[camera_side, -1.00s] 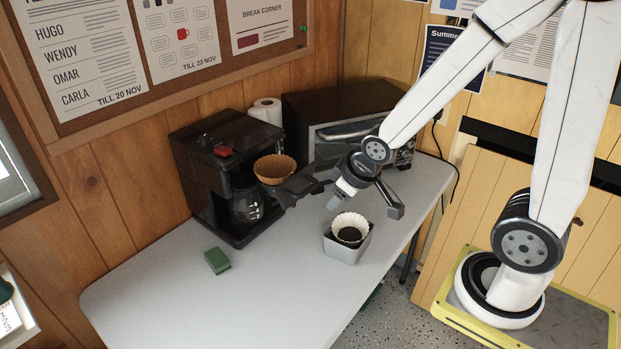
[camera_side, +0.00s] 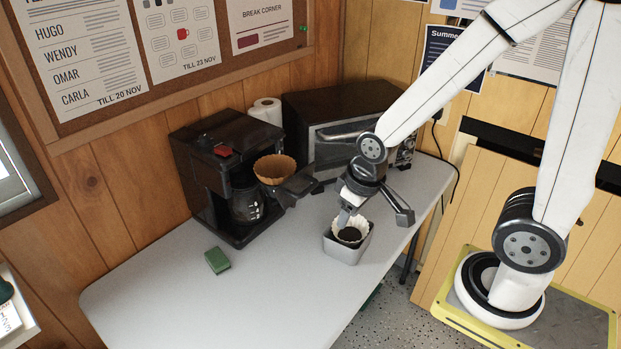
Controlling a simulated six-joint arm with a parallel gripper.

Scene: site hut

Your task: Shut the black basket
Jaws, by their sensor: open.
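The black basket (camera_side: 285,186) is swung out from the front of the black coffee machine (camera_side: 213,155). A brown paper filter (camera_side: 273,168) sits in it, and its dark handle points right. A glass jug (camera_side: 246,206) stands in the machine below. My gripper (camera_side: 374,217) is open, to the right of the basket and apart from it. It is low over a small grey bin (camera_side: 345,253), with one fingertip overlapping the rim of a white paper filter (camera_side: 341,222) with dark grounds in the bin. I cannot tell if they touch.
A dark oven (camera_side: 318,110) stands behind my gripper, with a paper roll (camera_side: 266,108) between it and the coffee machine. A green sponge (camera_side: 217,260) lies at the front left. The front of the table (camera_side: 220,310) is clear.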

